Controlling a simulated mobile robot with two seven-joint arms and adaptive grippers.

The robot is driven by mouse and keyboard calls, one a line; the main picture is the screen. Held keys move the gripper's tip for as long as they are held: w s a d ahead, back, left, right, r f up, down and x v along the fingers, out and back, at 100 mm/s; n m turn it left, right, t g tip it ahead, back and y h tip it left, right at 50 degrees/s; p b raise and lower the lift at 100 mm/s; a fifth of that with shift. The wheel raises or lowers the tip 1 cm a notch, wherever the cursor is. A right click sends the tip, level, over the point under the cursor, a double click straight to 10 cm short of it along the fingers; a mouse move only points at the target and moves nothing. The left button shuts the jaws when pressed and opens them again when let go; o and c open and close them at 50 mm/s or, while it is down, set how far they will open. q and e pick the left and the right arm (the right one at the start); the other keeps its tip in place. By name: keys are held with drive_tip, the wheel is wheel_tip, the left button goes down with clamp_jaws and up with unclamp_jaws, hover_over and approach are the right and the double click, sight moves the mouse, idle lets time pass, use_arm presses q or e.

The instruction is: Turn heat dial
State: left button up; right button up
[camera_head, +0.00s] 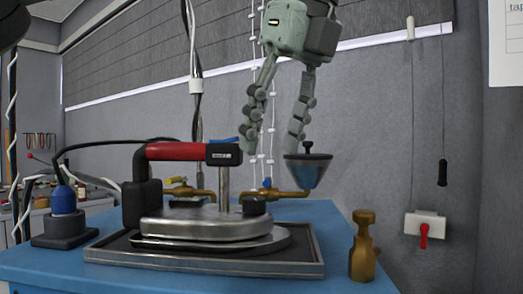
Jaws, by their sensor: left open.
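A heated plate appliance (207,228) with a round metal lid and a red-and-black handle (185,152) stands in a shallow metal tray (210,268) on the blue table. A small black knob (254,206) sits at the right of the lid; I cannot tell if it is the heat dial. My left gripper (272,148) hangs above and behind the lid, grey-green, fingers pointing down and spread apart. Nothing shows between its fingers. Its right fingertip is close to a blue-grey cone with a black top (308,170). My right gripper is not in view.
A brass fitting (364,248) stands at the table's right front edge. Brass valves (268,193) are behind the appliance. A dark base with a blue plug (63,205) and cable is at the left. A white wall box with a red lever (424,232) is at the right.

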sight(255, 199)
use_arm(q)
drive_tip(key=shift+n, duration=0.3)
drive_tip(key=b+x, duration=0.1)
drive_tip(key=x, duration=0.6)
drive_tip(key=shift+w+b, duration=0.15)
drive_tip(key=shift+b, duration=0.15)
drive_tip(key=shift+x, duration=0.75)
use_arm(e)
drive_tip(key=shift+w+d+r, duration=0.1)
drive_tip(key=shift+r, duration=1)
drive_tip(key=shift+w+d+r, duration=0.1)
drive_tip(key=shift+r, duration=0.95)
use_arm(q)
drive_tip(key=shift+c, duration=0.6)
drive_tip(key=c, duration=0.9)
clamp_jaws()
drive_tip(key=m+b, duration=0.1)
drive_tip(key=m, duration=0.2)
drive_tip(key=shift+a+f+h, duration=0.1)
drive_tip(key=shift+a+h, duration=0.05)
drive_tip(key=shift+h, duration=0.25)
drive_tip(key=shift+m+t, duration=0.5)
drive_tip(key=shift+m, duration=0.3)
use_arm(e)
wheel_tip(255, 199, up, 3)
drive_tip(key=shift+s+h, duration=0.1)
drive_tip(key=shift+h, duration=0.2)
